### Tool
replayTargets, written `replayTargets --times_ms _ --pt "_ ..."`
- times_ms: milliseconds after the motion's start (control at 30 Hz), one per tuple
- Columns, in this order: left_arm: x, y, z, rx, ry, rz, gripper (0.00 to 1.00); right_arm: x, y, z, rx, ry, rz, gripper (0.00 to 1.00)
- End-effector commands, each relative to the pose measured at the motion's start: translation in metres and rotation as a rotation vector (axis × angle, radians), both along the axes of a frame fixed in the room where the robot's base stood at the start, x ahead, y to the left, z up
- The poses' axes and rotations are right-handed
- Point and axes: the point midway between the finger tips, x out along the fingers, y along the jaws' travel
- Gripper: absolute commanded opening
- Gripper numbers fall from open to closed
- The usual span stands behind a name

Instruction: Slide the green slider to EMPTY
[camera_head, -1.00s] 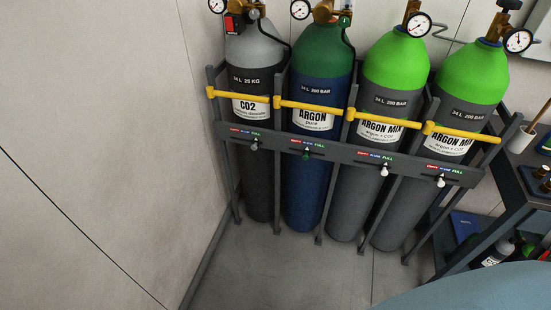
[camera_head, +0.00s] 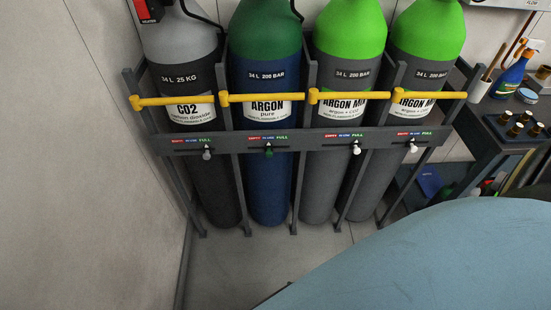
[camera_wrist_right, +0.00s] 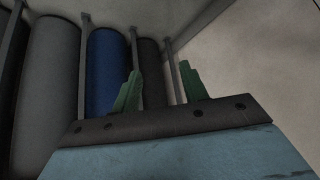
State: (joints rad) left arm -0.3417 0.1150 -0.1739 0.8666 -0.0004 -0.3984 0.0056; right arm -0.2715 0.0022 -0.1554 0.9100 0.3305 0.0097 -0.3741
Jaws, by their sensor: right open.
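The green slider (camera_head: 268,152) is a small knob on the grey rail (camera_head: 300,140) of the gas bottle rack, in front of the blue and green ARGON pure bottle (camera_head: 265,180). It sits under the middle of its EMPTY / IN USE / FULL label (camera_head: 267,138), at the blue part. My right gripper (camera_wrist_right: 160,88) shows in the right wrist view with its two green fingers apart and nothing between them. The blue bottle (camera_wrist_right: 108,70) shows behind the fingers; the green slider cannot be seen there. My left gripper is not in view.
A grey knob (camera_head: 207,154) is on the left, and white knobs (camera_head: 356,149) (camera_head: 413,146) are on the right of the rail. Yellow bars (camera_head: 180,100) cross above. A wall (camera_head: 70,170) stands close on the left. A dark bench (camera_head: 495,150) stands at the right.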

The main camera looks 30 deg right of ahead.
Motion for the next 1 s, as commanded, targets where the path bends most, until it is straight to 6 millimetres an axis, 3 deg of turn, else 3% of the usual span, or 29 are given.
replayTargets --times_ms 33,100,200,233,300,400,500,733,1000 --pt "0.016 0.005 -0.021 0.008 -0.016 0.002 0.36 0.052 0.01 0.007 0.017 -0.162 -0.041 0.44" --pt "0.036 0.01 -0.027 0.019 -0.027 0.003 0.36 0.111 0.009 0.043 0.008 -0.371 -0.118 0.44" --pt "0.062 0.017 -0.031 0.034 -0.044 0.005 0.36 0.169 -0.009 0.098 -0.035 -0.618 -0.261 0.44" --pt "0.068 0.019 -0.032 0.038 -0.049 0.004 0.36 0.18 -0.017 0.114 -0.052 -0.676 -0.308 0.44" --pt "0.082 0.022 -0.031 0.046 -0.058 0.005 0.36 0.198 -0.036 0.145 -0.092 -0.78 -0.416 0.44" --pt "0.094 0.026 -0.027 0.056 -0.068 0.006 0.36 0.208 -0.06 0.178 -0.138 -0.87 -0.548 0.44" --pt "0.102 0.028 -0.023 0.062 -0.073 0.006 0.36 0.209 -0.077 0.198 -0.166 -0.909 -0.637 0.44" --pt "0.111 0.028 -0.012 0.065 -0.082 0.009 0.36 0.22 -0.093 0.211 -0.186 -0.926 -0.689 0.44" --pt "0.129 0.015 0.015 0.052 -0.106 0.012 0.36 0.266 -0.121 0.209 -0.184 -0.928 -0.686 0.44"
